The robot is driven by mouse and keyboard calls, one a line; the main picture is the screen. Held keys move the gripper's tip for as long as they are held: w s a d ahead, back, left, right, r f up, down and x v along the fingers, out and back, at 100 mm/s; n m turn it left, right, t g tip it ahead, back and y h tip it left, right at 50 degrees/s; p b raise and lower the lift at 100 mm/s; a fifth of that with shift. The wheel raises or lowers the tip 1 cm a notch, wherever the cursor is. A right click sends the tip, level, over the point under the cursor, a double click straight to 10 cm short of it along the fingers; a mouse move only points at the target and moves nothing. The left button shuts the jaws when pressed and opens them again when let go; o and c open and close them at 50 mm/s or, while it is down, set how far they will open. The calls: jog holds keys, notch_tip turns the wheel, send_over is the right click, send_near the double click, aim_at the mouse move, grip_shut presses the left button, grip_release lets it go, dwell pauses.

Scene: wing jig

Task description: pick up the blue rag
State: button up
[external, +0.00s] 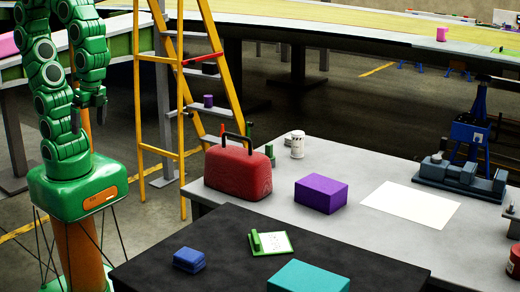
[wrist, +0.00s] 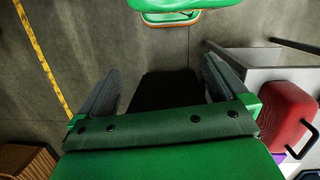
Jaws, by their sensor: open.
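The blue rag (external: 189,260) looks like a small folded stack and lies on the black-topped table (external: 225,230) in the external view, near its left side. I cannot make it out in the wrist view. My gripper (external: 89,118) hangs high at the upper left, pointing down, well apart from the rag and up and left of it in the picture. In the wrist view my gripper (wrist: 160,85) has its two fingers spread, with nothing held between them.
A green clipboard-like item (external: 270,243) and a teal box (external: 308,277) share the black top. Behind, a grey table (external: 365,175) holds a red toolbox (external: 238,170), a purple box (external: 321,193) and a white sheet. A yellow ladder (external: 160,105) stands behind my arm.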

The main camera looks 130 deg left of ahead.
jog(key=w+d+n+h, duration=0.2)
jog(key=w+d+n, duration=0.15)
jog(key=w, duration=0.65)
jog(key=n+t+h, duration=0.3)
jog(key=n+h, duration=0.8)
jog(key=n, duration=0.3)
send_near(188, 254)
jog(key=d, duration=0.1)
jog(key=d+f, duration=0.1)
jog(key=shift+s+d, duration=0.25)
jog(key=shift+s, duration=0.05)
jog(key=shift+w+f+x, duration=0.1)
jog(key=shift+w+x, duration=0.05)
jog(key=shift+x, duration=1.15)
jog(key=shift+w+f+x, duration=0.1)
jog(key=shift+f+x, duration=0.05)
jog(key=shift+x, duration=1.15)
jog(key=shift+w+f+x, duration=0.1)
jog(key=shift+w+x, duration=0.05)
jog(key=shift+x, duration=1.15)
jog(key=shift+a, duration=0.15)
jog(key=shift+c, duration=0.5)
jog(key=c, duration=0.9)
jog(key=shift+o, duration=0.2)
jog(key=shift+r, duration=0.1)
